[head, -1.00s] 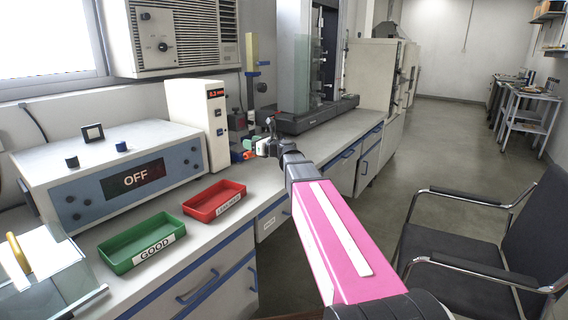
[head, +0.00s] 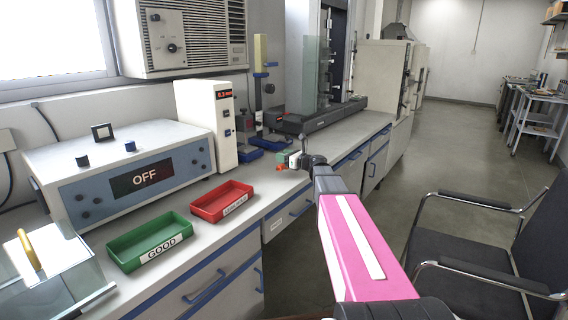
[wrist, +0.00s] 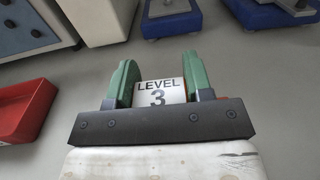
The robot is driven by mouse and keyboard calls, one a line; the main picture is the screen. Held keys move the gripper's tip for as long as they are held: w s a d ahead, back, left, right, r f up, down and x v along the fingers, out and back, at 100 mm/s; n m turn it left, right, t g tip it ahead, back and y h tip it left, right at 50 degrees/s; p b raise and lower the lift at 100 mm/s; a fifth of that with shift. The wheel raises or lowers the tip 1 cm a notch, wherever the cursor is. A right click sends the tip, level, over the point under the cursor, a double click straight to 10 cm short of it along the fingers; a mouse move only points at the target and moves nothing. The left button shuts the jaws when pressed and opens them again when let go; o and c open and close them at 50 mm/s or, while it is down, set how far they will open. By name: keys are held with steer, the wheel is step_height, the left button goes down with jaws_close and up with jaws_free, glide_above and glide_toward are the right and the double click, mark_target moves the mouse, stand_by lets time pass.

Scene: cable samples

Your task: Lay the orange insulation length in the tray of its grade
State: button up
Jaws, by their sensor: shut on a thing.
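The orange insulation length (head: 281,168) shows as a small orange bit at my gripper (head: 288,158) in the head view; most of it is hidden. In the wrist view my gripper's green fingers (wrist: 161,85) are shut, with a white tag (wrist: 162,93) reading "LEVEL 3" between them. The gripper is over the bench, right of both trays. A green tray (head: 112,257) labelled "GOOD" stands at the bench front.
A box reading "OFF" (head: 187,150) and a white unit with a red display (head: 205,120) stand behind the trays. Blue-based stands (head: 268,142) are behind the gripper. A glass-sided case (head: 50,280) is at left. A chair (head: 490,245) stands at right.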

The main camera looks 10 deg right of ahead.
steer(key=shift+f, duration=1.45)
steer(key=shift+f, duration=0.15)
steer(key=o, duration=1)
